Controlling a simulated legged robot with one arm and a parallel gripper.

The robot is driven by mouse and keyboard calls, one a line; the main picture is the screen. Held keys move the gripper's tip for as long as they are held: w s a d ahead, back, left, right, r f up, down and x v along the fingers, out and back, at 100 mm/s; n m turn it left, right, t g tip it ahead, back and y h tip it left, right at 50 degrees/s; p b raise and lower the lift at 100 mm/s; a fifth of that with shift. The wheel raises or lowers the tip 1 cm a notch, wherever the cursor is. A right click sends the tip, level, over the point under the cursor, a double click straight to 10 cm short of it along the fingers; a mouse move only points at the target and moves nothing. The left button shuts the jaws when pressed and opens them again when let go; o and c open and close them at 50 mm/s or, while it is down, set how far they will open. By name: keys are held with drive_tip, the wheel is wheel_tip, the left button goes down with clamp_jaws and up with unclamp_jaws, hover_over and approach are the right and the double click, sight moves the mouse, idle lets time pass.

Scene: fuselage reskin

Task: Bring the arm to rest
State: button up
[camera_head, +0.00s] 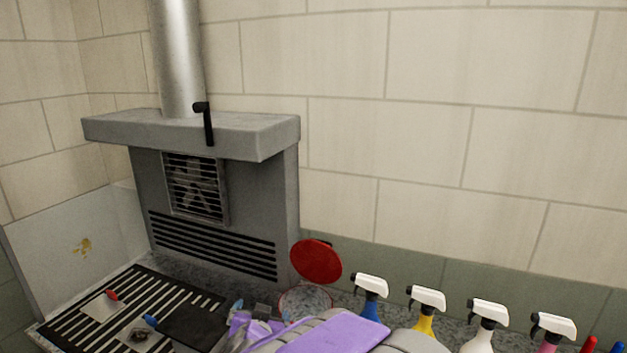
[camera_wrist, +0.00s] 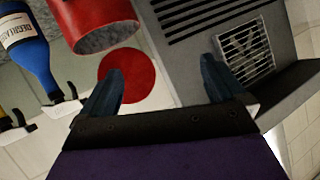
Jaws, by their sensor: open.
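My gripper (camera_wrist: 160,86) shows in the wrist view with its two dark fingers spread apart and nothing between them. Behind the fingers are a red disc (camera_wrist: 143,78) and the grey vented unit (camera_wrist: 190,28). In the head view my purple arm reaches in from the bottom edge, over the near part of the bench. The fingertips cannot be made out clearly there.
The grey vented unit (camera_head: 275,190) stands against the tiled wall, left of centre. A red round lid (camera_head: 316,261) stands beside it. Several spray bottles (camera_head: 424,313) line the right. A slotted grate (camera_head: 65,328) holds small tools at left. A red container (camera_wrist: 98,16) shows in the wrist view.

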drive_tip(key=s+d+f+g, duration=0.1)
drive_tip(key=s+d+g, duration=0.4)
drive_tip(key=s+d, duration=0.3)
drive_tip(key=s+d+n+g, duration=0.1)
drive_tip(key=s+d+g, duration=0.4)
drive_tip(key=s, duration=1.2)
drive_tip(key=s+d+f+n+g+h, duration=0.1)
drive_tip(key=s+d+g, duration=0.3)
drive_tip(key=s+d, duration=0.7)
drive_tip(key=shift+s+d+f+g, duration=0.3)
drive_tip(key=shift+s+f+g, duration=0.1)
drive_tip(key=shift+s, duration=0.25)
drive_tip(key=shift+c, duration=0.3)
